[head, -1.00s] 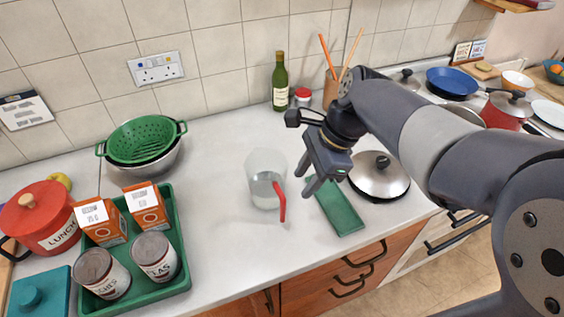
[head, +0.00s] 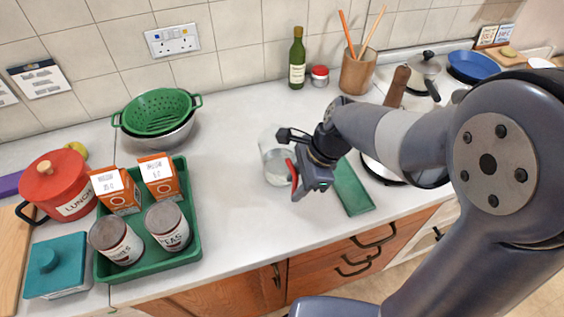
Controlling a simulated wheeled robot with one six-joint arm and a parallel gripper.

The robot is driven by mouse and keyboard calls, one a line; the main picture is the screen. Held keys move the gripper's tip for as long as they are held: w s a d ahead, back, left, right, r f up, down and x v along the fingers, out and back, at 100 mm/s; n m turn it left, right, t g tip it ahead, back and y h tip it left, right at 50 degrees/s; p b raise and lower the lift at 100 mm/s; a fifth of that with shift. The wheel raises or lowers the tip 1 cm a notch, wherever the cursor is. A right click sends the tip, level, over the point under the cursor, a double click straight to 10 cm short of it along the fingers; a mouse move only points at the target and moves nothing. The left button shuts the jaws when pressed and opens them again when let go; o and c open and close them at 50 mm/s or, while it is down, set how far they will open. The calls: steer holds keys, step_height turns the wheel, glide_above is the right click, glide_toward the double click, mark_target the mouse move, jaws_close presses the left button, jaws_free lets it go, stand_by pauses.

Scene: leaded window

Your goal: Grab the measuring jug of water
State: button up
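The clear measuring jug (head: 272,158) stands upright on the worktop, with water low inside and a red handle (head: 292,174) on its right side. My gripper (head: 296,182) is right at the handle, coming from the right. Its fingers look spread, one on the far side and one on the near side of the handle. I cannot tell whether they touch it. My gripper and wrist hide part of the jug's right side.
A green tray (head: 192,240) with cartons and tins stands on the left, below a green colander (head: 158,112). A green board (head: 352,190) lies to the right of my gripper. A wine bottle (head: 297,62) stands behind. Worktop between tray and jug is clear.

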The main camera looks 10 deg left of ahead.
steer(key=shift+c, duration=0.2)
jaws_close()
steer(key=shift+r, duration=0.1)
